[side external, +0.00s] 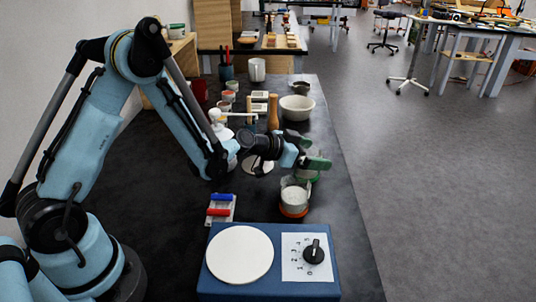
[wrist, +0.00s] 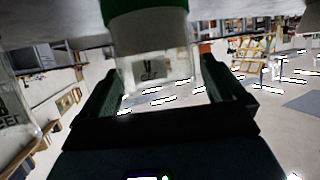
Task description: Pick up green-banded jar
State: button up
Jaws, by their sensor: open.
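The green-banded jar (wrist: 155,68) is clear with a dark printed label and a green band. In the wrist view it shows upside down, with the band at the top of the picture. It stands between the two fingers of my gripper (wrist: 160,85), with gaps at both sides. In the side view my gripper (side external: 317,163) is at the back of the blue box, and the jar (side external: 313,179) is mostly hidden behind it and another jar; a little green shows. My gripper is open and holds nothing.
An orange-banded jar (side external: 294,197) stands just in front. A blue box (side external: 270,290) with a white disc and a black knob is nearer. A red and blue handled item (side external: 220,208) lies left. The table's right edge is close.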

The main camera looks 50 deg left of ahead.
jog(key=shift+w+d+f, duration=0.2)
jog(key=shift+w, duration=0.25)
jog(key=c, duration=1.1)
jog(key=shift+c, duration=0.5)
jog(key=shift+r, duration=0.2)
